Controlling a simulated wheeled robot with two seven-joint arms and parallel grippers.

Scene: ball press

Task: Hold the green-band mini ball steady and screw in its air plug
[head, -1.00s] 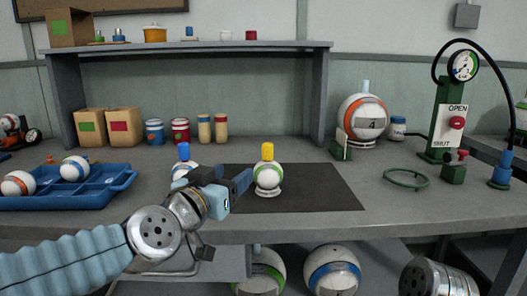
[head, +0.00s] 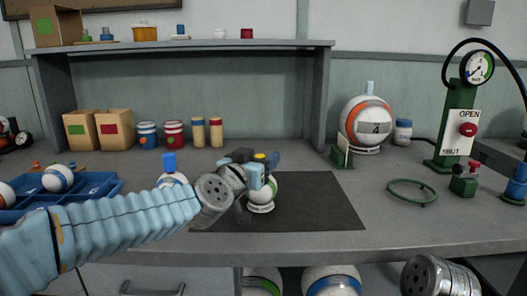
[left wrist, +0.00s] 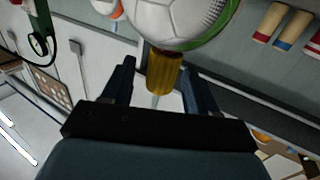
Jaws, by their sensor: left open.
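The green-band mini ball (head: 262,190) sits on a small white ring on the dark mat. Its yellow air plug (head: 259,157) points up from the top and is mostly hidden behind my gripper in the head view. My left gripper (head: 256,170) is at the ball's top. In the left wrist view the yellow plug (left wrist: 163,72) lies between the open fingers (left wrist: 160,85), with the white ball (left wrist: 178,18) just beyond. I cannot tell whether a finger touches the plug. My right gripper is not in view.
Another ball with a blue plug (head: 169,163) stands left of the mat, partly behind my left arm. A blue tray (head: 95,187) holds banded balls at the left. An orange-band ball (head: 369,121), a green ring (head: 412,192) and a gauge stand (head: 455,125) are to the right.

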